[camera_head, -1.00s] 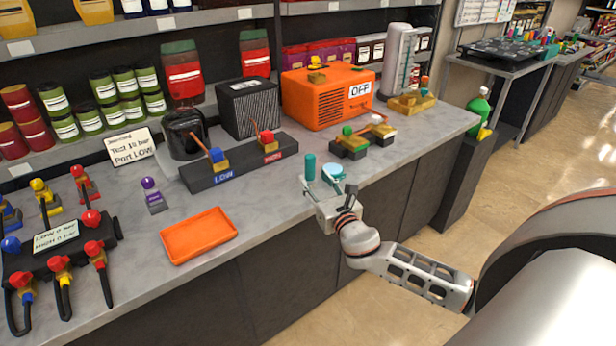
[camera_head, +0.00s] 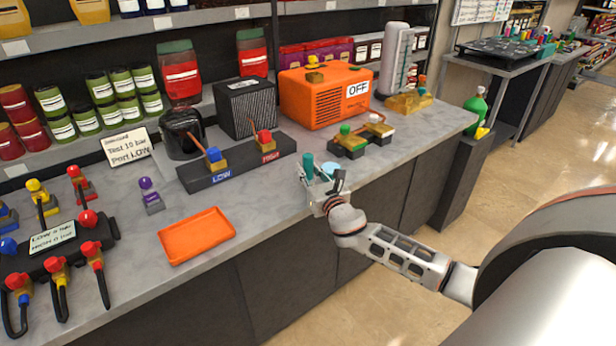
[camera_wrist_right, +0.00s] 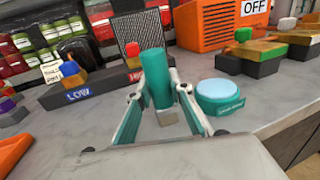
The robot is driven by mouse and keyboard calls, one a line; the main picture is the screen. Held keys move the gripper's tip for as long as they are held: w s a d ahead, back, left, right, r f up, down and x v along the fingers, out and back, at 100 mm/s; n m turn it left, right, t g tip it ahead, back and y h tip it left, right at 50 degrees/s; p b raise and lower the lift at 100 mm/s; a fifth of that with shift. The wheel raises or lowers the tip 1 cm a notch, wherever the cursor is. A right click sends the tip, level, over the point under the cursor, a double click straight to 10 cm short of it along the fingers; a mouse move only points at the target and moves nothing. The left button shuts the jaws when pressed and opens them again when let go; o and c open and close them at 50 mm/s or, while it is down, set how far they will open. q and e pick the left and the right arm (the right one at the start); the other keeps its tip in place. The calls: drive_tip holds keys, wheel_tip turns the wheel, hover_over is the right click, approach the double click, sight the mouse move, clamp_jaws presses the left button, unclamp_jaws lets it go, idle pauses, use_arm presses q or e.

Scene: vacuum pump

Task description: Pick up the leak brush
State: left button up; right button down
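The leak brush appears to be the upright teal cylinder (camera_head: 308,166) on the grey counter. In the right wrist view it shows as a teal handle (camera_wrist_right: 157,78) with a small tan block at its lower end. My right gripper (camera_head: 320,178) is at the counter's front edge, close to the brush. In the wrist view its two fingers (camera_wrist_right: 158,92) are spread, one on each side of the brush, with no clear grip on it. A teal dish with a pale blue top (camera_wrist_right: 220,92) stands just right of the brush. My left gripper is out of view.
A dark block marked LOW and HIGH (camera_head: 238,172) lies behind and left of the brush. An orange tray (camera_head: 197,236) is at left. An orange pump marked OFF (camera_head: 325,98) and valve fittings (camera_head: 362,137) stand behind. Bare counter lies between tray and brush.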

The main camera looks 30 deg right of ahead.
wheel_tip(320, 180, up, 14)
drive_tip(key=p, duration=0.4)
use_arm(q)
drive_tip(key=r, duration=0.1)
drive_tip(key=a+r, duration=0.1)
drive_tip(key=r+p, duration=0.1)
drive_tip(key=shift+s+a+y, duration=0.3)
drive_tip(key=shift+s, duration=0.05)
use_arm(e)
wheel_tip(320, 180, up, 6)
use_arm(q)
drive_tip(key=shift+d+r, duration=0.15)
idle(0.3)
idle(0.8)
